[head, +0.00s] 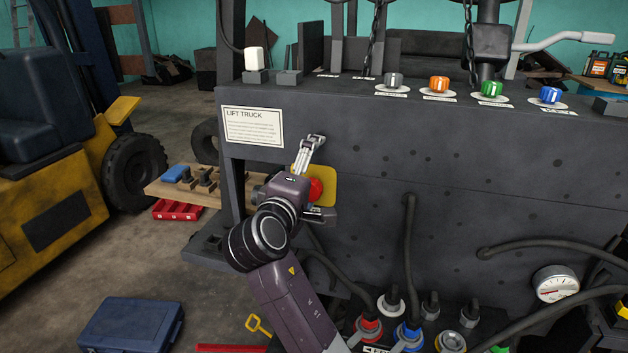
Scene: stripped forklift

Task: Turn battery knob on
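A red knob (316,189) sits on a yellow plate (327,176) on the dark front panel of the forklift, below the "LIFT TRUCK" label. My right gripper (324,178) is in front of it, with one finger above and one below the knob. The fingers are spread wide. The gripper body hides the knob's left part, so I cannot tell whether it touches the knob or how the knob is turned. My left gripper is out of view.
Gray, orange (439,84), green (492,89) and blue (550,95) knobs line the top ledge. Hoses and a pressure gauge (555,284) are at the lower right. A blue case (132,324) lies on the floor at left. A yellow forklift (50,190) stands behind.

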